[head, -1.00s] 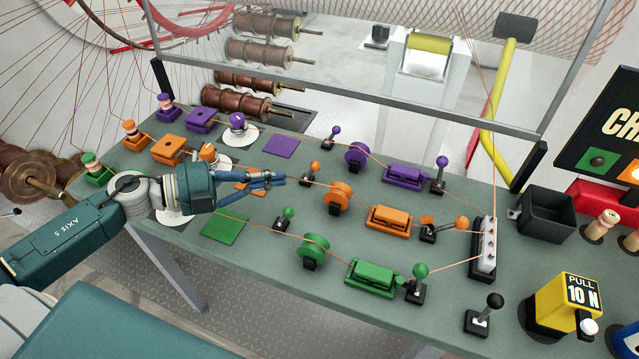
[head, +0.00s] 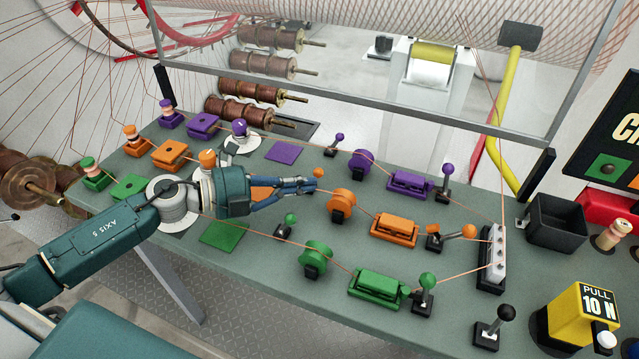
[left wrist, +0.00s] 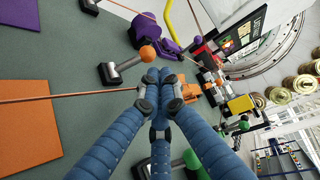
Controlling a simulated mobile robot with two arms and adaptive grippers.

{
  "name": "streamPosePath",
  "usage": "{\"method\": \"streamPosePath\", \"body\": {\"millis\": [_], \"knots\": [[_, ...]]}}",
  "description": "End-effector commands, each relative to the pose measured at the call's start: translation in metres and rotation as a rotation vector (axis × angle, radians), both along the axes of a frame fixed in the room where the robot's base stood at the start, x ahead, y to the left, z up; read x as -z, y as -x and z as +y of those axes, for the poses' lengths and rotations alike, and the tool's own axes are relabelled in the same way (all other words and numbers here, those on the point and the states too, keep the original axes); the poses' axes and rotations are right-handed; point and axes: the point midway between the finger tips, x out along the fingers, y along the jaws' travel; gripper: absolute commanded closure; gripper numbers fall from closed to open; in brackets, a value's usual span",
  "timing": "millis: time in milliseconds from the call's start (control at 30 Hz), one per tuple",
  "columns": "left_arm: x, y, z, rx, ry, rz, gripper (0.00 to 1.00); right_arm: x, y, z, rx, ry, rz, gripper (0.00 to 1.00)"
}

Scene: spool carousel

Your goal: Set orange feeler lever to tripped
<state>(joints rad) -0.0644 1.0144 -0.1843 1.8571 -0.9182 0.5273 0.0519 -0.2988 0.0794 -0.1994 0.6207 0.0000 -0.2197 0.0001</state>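An orange-balled lever (head: 318,172) shows just past my left fingertips in the head view; its base is hidden behind them. In the left wrist view its orange ball (left wrist: 148,54) lies close to the fingertips, on a grey stem leaning from a dark base. I cannot tell whether they touch. My left gripper (head: 312,186) has its blue fingers drawn together at the tips; they also meet in the left wrist view (left wrist: 158,82), with nothing visible gripped. A second orange-balled lever (head: 468,231) leans right beside the orange block (head: 394,230). My right gripper is not seen.
An orange wire (left wrist: 60,97) runs to the fingertips and appears to pass behind them. An orange wheel (head: 342,204) stands just right of the gripper. Purple (head: 338,138) and green (head: 290,219) levers stand behind and in front. An orange pad (left wrist: 30,126) lies flat.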

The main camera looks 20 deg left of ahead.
Motion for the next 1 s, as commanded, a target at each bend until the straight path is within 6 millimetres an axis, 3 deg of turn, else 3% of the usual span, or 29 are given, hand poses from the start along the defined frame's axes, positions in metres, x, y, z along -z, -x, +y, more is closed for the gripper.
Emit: {"method": "streamPosePath", "body": {"millis": [300,733,867,1000], "knots": [[0.004,-0.022,-0.025,0.001,0.001,-0.002,1.0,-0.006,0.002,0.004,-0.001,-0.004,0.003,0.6],[0.007,-0.023,-0.027,0.0,0.004,0.0,1.0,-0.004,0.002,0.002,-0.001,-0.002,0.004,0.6],[0.012,-0.023,-0.025,0.001,0.048,0.003,1.0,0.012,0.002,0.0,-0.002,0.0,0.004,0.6],[0.014,-0.024,-0.019,0.0,0.153,0.006,1.0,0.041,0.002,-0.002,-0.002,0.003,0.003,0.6]]}}
